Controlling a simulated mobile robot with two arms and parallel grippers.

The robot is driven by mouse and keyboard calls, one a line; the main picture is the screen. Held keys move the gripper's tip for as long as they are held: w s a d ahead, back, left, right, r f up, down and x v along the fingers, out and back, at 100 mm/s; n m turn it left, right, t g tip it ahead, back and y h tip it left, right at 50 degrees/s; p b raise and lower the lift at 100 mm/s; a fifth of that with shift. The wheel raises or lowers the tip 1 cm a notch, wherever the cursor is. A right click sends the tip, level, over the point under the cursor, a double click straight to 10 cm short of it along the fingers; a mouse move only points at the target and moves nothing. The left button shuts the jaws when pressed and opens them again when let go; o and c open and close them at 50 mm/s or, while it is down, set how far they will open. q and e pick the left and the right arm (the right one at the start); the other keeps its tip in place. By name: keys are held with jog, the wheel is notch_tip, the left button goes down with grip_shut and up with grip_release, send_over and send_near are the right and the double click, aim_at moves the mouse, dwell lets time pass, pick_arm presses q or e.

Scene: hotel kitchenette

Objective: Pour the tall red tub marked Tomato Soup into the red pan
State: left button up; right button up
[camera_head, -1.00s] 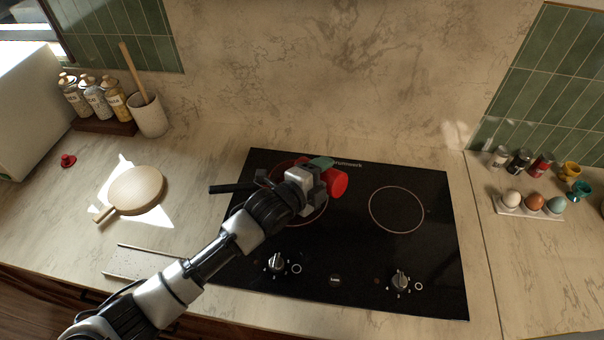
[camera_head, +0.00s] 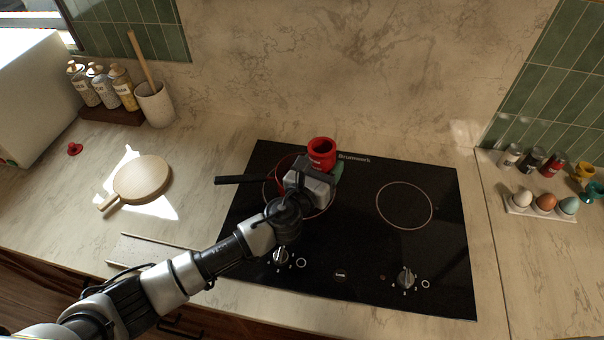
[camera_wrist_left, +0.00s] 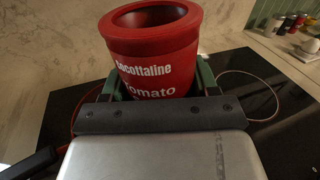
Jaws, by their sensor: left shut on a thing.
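The red tub (camera_head: 321,153) is in my left gripper, upright with its open mouth facing up, over the left back part of the hob. In the left wrist view the tub (camera_wrist_left: 155,62) shows the words "Cocottaline" and "Tomato", and the green fingers are shut around it. My left gripper (camera_head: 325,172) hides much of the red pan (camera_head: 283,165). The pan sits on the left burner, its dark handle (camera_head: 240,180) pointing left. The tub's contents cannot be seen. My right gripper is not in view.
The black hob (camera_head: 420,255) has a free burner at right. A round wooden board (camera_head: 142,180) lies left. Bottles (camera_head: 103,88) and a utensil crock (camera_head: 154,104) stand at back left. An egg holder (camera_head: 530,209) and small jars (camera_head: 532,158) are at right.

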aim_at(324, 152)
pick_arm(q)
jog(key=shift+w+a+m, duration=0.1)
jog(key=shift+a+m, duration=0.05)
jog(key=shift+m, duration=0.45)
jog(key=shift+r, duration=0.2)
notch_tip(324, 152, up, 4)
jog(key=p, duration=0.4)
jog(key=shift+f, duration=0.1)
